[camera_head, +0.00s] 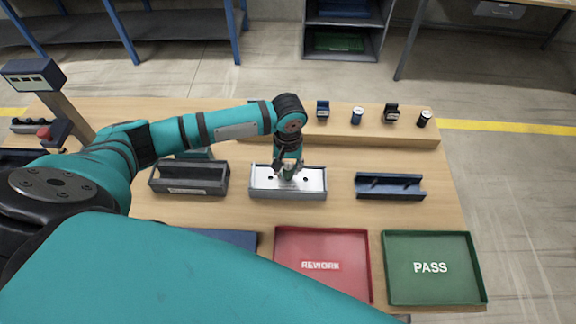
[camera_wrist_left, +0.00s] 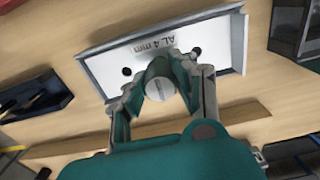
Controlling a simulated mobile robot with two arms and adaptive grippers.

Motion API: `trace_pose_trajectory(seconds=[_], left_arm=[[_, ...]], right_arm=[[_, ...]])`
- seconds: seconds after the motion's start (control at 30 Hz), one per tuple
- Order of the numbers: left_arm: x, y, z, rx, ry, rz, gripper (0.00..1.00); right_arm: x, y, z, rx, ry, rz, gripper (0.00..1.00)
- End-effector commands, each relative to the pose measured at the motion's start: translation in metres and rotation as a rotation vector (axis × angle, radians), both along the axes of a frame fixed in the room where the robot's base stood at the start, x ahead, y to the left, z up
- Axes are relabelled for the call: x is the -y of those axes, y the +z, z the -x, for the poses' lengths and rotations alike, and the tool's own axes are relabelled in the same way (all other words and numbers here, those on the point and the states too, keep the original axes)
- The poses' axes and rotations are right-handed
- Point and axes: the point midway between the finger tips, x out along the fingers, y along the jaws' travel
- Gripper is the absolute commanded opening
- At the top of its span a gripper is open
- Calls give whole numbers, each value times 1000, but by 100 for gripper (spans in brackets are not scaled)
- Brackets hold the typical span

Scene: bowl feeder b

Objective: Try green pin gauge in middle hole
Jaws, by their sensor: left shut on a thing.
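A white plate (camera_head: 315,187) in a grey holder stands in the middle of the bench, with a dark hole showing on either side of my gripper. My left gripper (camera_head: 289,170) points down over the plate's middle and is shut on the green pin gauge (camera_head: 288,176). In the left wrist view the gauge's round grey end (camera_wrist_left: 160,89) sits between the fingers. The plate (camera_wrist_left: 215,40), labelled "AL 4 mm", lies behind it with two holes clear. The middle hole is hidden by gauge and gripper, so I cannot tell whether the tip is inside. My right gripper is out of view.
A dark open tray (camera_head: 190,187) stands left of the plate and a blue rest (camera_head: 390,187) stands right. A red REWORK tray (camera_head: 322,250) and green PASS tray (camera_head: 430,285) are in front. A wooden ledge (camera_head: 350,131) with several small items runs behind.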

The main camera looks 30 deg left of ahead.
Motion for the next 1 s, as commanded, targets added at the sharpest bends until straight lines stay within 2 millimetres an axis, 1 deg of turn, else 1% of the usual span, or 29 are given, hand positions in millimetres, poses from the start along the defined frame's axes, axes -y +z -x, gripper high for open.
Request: trace_pose_trajectory(seconds=[1.0], left_arm=[[0, -15, 0, 0, 1, -1, 0]], right_arm=[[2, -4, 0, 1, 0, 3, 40]])
